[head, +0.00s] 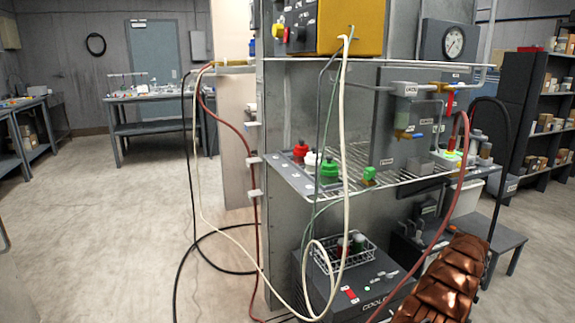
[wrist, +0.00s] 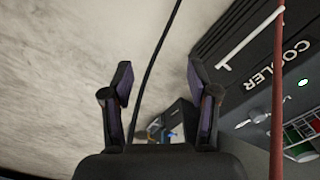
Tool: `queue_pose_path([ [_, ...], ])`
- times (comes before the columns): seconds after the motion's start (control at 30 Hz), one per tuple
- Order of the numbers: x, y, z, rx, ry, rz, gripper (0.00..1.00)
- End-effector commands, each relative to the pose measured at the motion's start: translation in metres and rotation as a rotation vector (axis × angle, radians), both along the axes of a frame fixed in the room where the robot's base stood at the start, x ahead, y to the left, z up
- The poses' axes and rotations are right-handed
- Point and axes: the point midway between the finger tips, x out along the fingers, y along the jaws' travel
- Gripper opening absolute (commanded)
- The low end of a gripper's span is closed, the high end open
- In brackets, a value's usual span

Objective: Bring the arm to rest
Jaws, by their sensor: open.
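My gripper (wrist: 158,80) shows in the wrist view, its two dark fingers spread apart with nothing between them but a view of the floor and a black hose (wrist: 155,70) beyond. The dark cooler (wrist: 235,65) is to the right of the fingers, and a red hose (wrist: 277,90) runs down in front of it. In the head view the cooler (head: 340,297) stands low at the front of the metal booth. My gripper cannot be made out in the head view.
The booth's wire shelf (head: 345,170) holds red, white and green-capped items. White, red and black hoses (head: 346,130) hang in front of it. A wire basket (head: 342,252) sits on the cooler. A low grey table (head: 507,240) is at right. The floor (head: 110,220) at left is mostly clear.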

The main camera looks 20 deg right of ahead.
Motion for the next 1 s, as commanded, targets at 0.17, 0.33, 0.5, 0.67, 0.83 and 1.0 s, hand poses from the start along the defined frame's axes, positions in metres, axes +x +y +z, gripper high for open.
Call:
queue_pose_path([
  [0.17, 0.016, 0.017, 0.009, 0.020, -0.016, 0.024, 0.59],
  [0.33, 0.032, 0.036, 0.019, 0.039, -0.030, 0.052, 0.59],
  [0.5, 0.052, 0.063, 0.033, 0.066, -0.048, 0.091, 0.59],
  [0.67, 0.074, 0.098, 0.052, 0.099, -0.068, 0.140, 0.59],
  [0.83, 0.102, 0.158, 0.086, 0.146, -0.092, 0.226, 0.59],
  [1.0, 0.117, 0.222, 0.121, 0.188, -0.103, 0.316, 0.59],
])
